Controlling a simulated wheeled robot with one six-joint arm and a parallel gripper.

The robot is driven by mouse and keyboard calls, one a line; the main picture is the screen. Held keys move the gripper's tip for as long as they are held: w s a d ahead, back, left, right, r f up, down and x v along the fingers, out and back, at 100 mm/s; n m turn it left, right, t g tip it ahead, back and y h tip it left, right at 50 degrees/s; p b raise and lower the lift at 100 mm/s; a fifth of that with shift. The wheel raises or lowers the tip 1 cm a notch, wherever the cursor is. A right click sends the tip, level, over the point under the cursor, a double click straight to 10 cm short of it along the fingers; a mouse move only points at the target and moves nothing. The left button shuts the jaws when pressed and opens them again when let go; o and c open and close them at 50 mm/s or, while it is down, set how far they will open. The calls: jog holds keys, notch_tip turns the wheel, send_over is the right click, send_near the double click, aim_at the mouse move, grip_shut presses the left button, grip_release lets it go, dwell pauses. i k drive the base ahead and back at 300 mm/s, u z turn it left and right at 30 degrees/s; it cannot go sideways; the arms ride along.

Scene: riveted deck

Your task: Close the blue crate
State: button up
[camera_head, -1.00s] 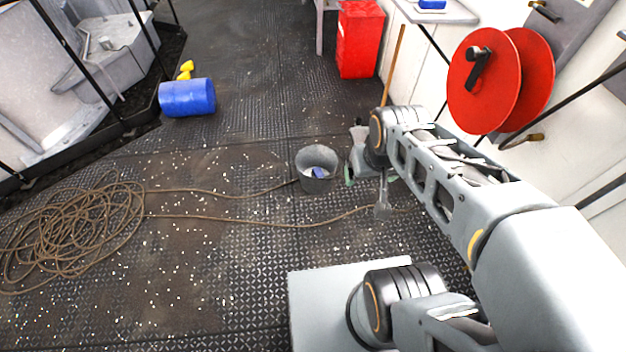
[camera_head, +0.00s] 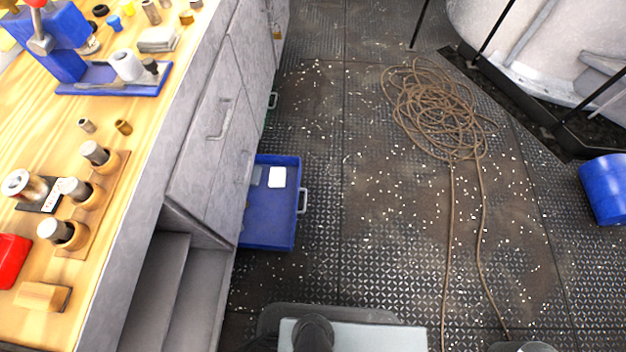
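The blue crate (camera_head: 268,222) is an open drawer-like box that sticks out from the grey workbench cabinet (camera_head: 213,130) at the left of the view. Its front faces right and bears a pale handle (camera_head: 302,200). A white item (camera_head: 277,177) and a greyish item lie inside it, toward the far end. The left part of the crate is hidden by the cabinet and bench. My gripper is not in view; only parts of my own body show along the bottom edge.
The wooden bench top (camera_head: 100,200) holds several tools and parts. A coiled brown rope (camera_head: 435,110) lies on the deck, with two strands running toward me. A blue drum (camera_head: 606,188) is at the right edge. Deck right of the crate is clear up to the rope.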

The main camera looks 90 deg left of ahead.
aim_at(269, 221)
jog(key=u, duration=0.05)
jog(key=i, duration=0.75)
jog(key=u, duration=3.75)
jog(key=k, duration=0.4)
jog(key=u, duration=0.9)
jog(key=i, duration=1.15)
jog(key=z, duration=0.75)
